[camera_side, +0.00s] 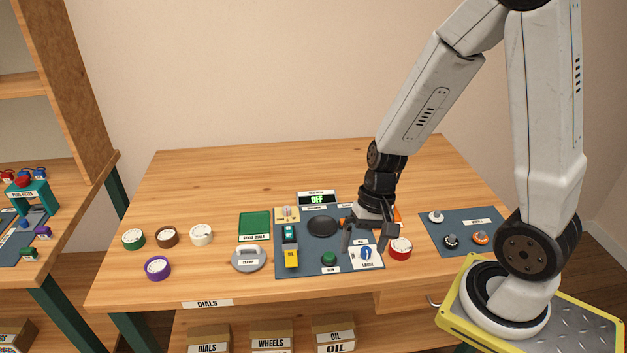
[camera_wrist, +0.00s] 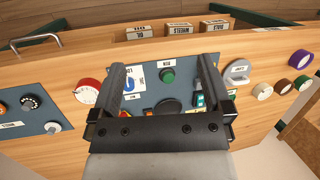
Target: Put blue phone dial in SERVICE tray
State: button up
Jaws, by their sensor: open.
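My gripper (camera_side: 364,242) is open and empty, pointing down above the right part of the dark panel. In the wrist view its two fingers (camera_wrist: 163,66) stand wide apart with the panel beyond them. I cannot make out a blue phone dial in either view. A blue knob (camera_side: 366,253) sits on a white plate on the panel close to the fingers; it also shows in the wrist view (camera_wrist: 130,84). I cannot make out a tray labelled SERVICE. Something orange (camera_side: 397,214) is mostly hidden behind my gripper.
A red dial (camera_side: 400,249) lies close right of my gripper. Green (camera_side: 133,239), brown (camera_side: 167,237), cream (camera_side: 201,235) and purple (camera_side: 157,268) dials lie at left. A green tray (camera_side: 254,224), grey clamp (camera_side: 249,260) and wheel mat (camera_side: 460,222) are also out. The back left is clear.

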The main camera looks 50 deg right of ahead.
jog(key=w+r+n+t+h, duration=0.1)
jog(key=n, duration=0.1)
jog(key=r+n+t+h, duration=0.1)
jog(key=r+n, duration=0.1)
jog(key=n, duration=0.1)
jog(key=w+r+n+h, duration=0.1)
jog(key=n, duration=0.1)
jog(key=shift+w+a+r+n+t, duration=0.25)
jog(key=shift+w+a+n+t, duration=0.05)
jog(key=shift+n+t, duration=0.1)
